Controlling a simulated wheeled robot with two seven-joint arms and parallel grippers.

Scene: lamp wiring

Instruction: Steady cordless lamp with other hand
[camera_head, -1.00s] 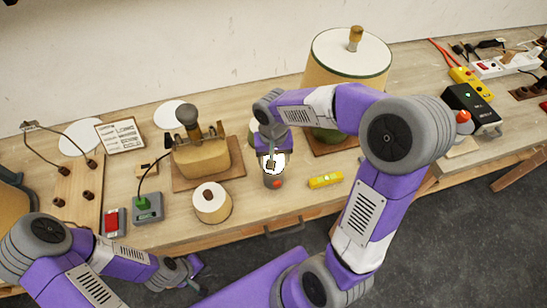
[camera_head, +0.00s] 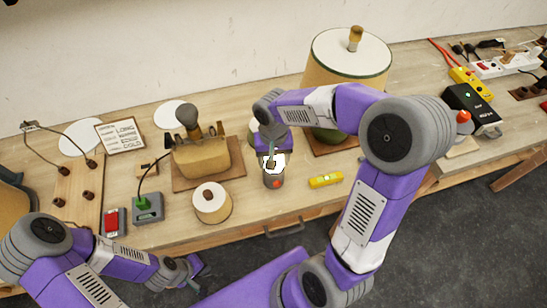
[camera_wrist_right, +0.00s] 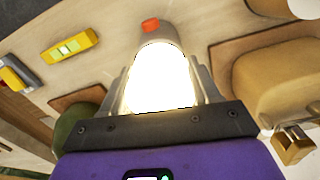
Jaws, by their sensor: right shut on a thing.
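The cordless lamp (camera_head: 273,181) stands upright on the bench, with a grey base, a red button and a bright white upper part. In the right wrist view the lit lamp (camera_wrist_right: 160,80) glows between the grey fingers, its grey end with the red button pointing up the picture. My right gripper (camera_head: 272,160) is shut on the lamp from above and partly hides it. My left gripper (camera_head: 202,272) is low in the head view, in front of the bench edge and well apart from the lamp. Its finger opening is too small to judge.
A yellow level (camera_head: 326,180) lies right of the lamp. A small cream drum with a brown knob (camera_head: 212,203) stands to its left. A large shade (camera_head: 347,75) stands behind my right arm. A green switch box (camera_head: 148,208) and a red switch (camera_head: 115,222) sit at left.

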